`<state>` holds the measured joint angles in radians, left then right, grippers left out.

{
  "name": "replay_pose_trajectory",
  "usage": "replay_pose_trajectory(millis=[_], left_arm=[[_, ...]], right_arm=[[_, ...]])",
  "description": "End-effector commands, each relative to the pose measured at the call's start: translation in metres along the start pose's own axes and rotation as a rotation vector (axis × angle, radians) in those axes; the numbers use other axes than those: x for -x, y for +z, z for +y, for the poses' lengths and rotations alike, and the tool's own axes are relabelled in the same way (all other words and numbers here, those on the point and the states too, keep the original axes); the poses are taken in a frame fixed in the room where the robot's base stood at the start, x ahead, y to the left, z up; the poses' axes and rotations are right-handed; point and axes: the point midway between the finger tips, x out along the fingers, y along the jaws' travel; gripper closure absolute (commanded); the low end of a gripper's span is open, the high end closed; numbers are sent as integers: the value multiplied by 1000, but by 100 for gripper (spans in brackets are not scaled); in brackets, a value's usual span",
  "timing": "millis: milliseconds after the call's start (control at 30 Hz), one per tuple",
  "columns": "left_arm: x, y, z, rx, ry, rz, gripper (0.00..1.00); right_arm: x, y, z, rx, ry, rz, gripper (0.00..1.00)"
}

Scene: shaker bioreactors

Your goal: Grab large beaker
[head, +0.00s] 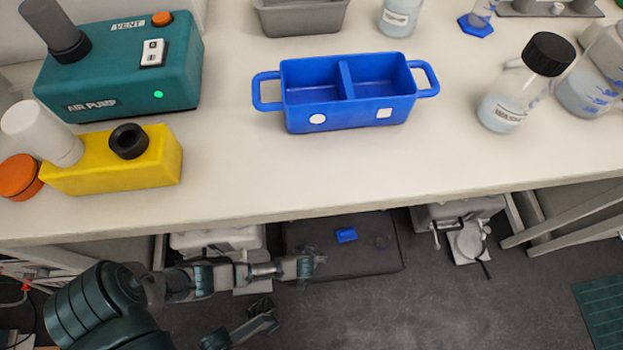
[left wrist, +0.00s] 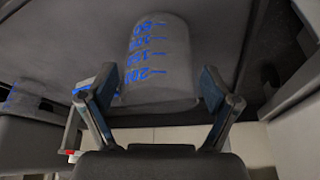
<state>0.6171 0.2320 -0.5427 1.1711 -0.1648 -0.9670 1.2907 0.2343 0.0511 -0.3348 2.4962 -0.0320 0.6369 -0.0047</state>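A clear large beaker (left wrist: 160,65) with blue graduation marks shows in the left wrist view. Its numbers are upside down in the picture, and its wide end faces my gripper. My left gripper (left wrist: 160,98) is open, with one finger on each side of the beaker's wide end. I cannot tell whether either finger touches it. In the head view my left arm (head: 190,282) reaches in from the lower left, below the bench edge. I cannot match the beaker between my fingers to anything near that arm in the head view. My right gripper is not identifiable.
The bench (head: 235,180) holds a teal air pump (head: 130,75), a yellow block (head: 100,165) and a blue two-part tray (head: 345,112). A black-capped bottle (head: 510,105) and a vessel with blue marks (head: 592,85) stand at the right. The bench front centre is clear.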

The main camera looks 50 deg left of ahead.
Motion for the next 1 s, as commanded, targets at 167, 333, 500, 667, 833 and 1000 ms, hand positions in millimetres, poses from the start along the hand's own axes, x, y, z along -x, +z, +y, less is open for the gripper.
replay_pose_trajectory(millis=[167,333,500,667,833,1000], left_arm=[[0,0,0,0,0,-1,65],[0,1,0,0,0,-1,69],[1,0,0,0,0,-1,69],[10,-6,1,1,3,2,69],[30,-16,3,3,6,6,69],[49,4,-3,1,5,1,69]], right_arm=[[2,6,1,0,1,-8,60],[2,6,1,0,1,-8,60],[0,4,1,0,0,-5,60],[-8,-3,0,-1,0,9,60],[1,-8,1,-1,16,-53,60],[6,-14,1,-5,33,-100,60]])
